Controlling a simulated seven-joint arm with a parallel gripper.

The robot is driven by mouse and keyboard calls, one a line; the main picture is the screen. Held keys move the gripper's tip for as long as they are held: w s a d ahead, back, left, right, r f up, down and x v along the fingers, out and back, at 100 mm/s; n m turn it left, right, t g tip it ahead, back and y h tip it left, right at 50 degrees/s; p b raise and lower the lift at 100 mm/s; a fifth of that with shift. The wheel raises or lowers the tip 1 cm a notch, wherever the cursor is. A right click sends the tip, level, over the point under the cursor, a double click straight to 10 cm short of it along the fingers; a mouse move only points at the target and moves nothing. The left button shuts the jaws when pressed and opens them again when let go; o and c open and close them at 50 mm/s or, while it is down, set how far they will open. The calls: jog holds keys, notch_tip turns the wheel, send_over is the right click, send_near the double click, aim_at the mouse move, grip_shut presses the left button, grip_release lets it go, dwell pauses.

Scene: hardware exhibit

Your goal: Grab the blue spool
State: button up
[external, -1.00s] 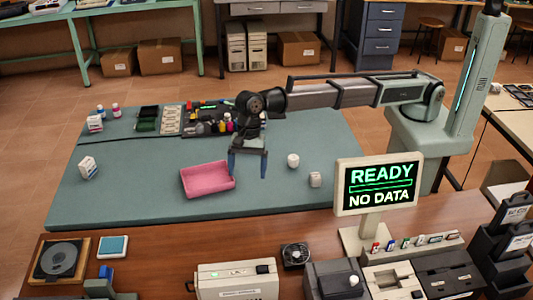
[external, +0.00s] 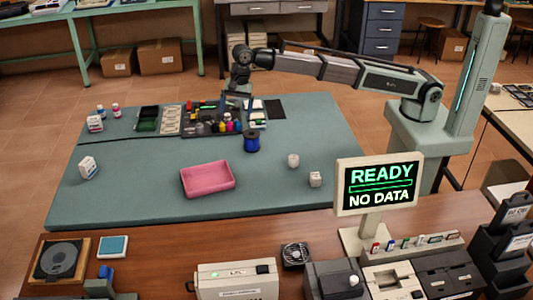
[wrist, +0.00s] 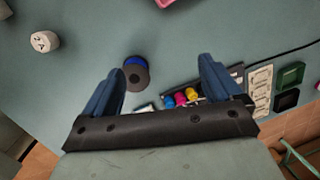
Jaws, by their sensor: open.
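The blue spool (external: 251,141) stands on the teal table mat, just in front of the dark tool tray, with a dark top and a blue body. In the wrist view the spool (wrist: 136,73) lies beyond the fingertips, nearer the left finger. My gripper (external: 237,100) is raised above the back of the mat, behind the spool in the external view. In the wrist view my gripper (wrist: 163,68) has its two blue fingers wide apart with nothing between them.
A pink tray (external: 207,179) sits left of the spool, toward the front. Two small white blocks (external: 293,160) (external: 315,179) stand to its right. A dark tool tray (external: 210,120) with colored bottles is close behind. A sign (external: 379,185) stands at the front right.

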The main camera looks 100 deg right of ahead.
jog(key=s+d+n, duration=0.2)
jog(key=n, duration=0.1)
jog(key=n+g+h, duration=0.2)
jog(key=n, duration=2.4)
send_over(252, 133)
jog(key=f, duration=0.9)
jog(key=shift+s+a, duration=0.15)
jog(key=shift+s, duration=0.15)
jog(key=shift+w+f, duration=0.15)
jog(key=shift+f, duration=1.25)
jog(key=shift+w+f, duration=0.15)
jog(key=shift+f, duration=1.2)
jog(key=c, duration=1.2)
